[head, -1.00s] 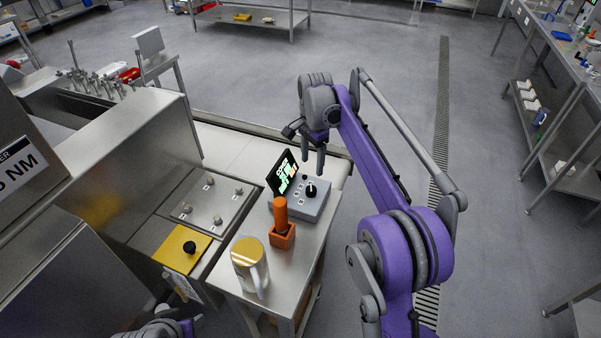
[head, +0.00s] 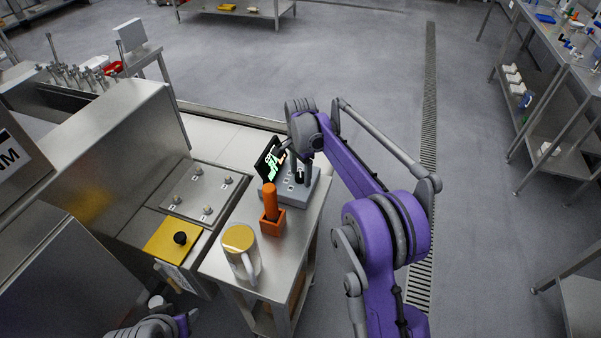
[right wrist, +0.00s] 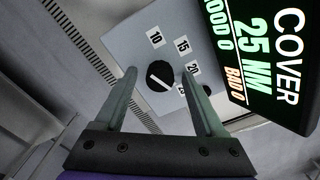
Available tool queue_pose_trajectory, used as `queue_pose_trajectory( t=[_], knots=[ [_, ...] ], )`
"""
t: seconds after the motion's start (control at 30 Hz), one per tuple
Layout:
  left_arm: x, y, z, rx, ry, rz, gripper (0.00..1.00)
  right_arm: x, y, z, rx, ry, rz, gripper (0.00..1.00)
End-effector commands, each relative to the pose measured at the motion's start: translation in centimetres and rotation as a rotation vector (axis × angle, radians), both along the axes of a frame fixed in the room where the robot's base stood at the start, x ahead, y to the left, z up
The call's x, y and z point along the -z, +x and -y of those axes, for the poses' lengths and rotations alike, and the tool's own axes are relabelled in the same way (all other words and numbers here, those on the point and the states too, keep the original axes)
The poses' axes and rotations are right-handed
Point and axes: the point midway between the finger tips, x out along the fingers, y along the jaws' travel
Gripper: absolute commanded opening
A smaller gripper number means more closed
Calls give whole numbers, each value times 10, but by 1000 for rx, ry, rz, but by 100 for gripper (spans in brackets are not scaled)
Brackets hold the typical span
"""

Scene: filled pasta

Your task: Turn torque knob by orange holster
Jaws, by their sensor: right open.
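The black torque knob (right wrist: 160,76) with a white pointer line sits on a grey control box (head: 312,189), ringed by number labels such as 10, 15 and 20. My right gripper (right wrist: 165,95) is open, its two fingers apart with the knob showing between them in the right wrist view. In the head view the right gripper (head: 299,170) is at the box, just over the knob; whether it touches the knob I cannot tell. The orange holster (head: 271,221) holds an upright orange-handled tool (head: 269,200) in front of the box. My left gripper is not visible; only part of my left arm shows.
A screen (head: 268,160) stands behind the box and reads "COVER 25 NM" in the right wrist view (right wrist: 265,50). A steel machine with a yellow panel (head: 165,240) is at left.

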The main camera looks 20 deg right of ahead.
Motion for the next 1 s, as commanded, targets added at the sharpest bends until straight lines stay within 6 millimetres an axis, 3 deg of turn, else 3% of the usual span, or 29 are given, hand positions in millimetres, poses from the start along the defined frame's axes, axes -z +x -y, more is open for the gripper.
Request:
queue_pose_trajectory(
  t=[0.13,0.5,1.0],
  knots=[
    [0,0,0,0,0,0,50,0,0,0,0,0,0,68],
    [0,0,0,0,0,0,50,-1,0,0,0,0,0,2],
    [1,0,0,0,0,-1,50,-1,0,0,-88,0,0,0]
  ],
)
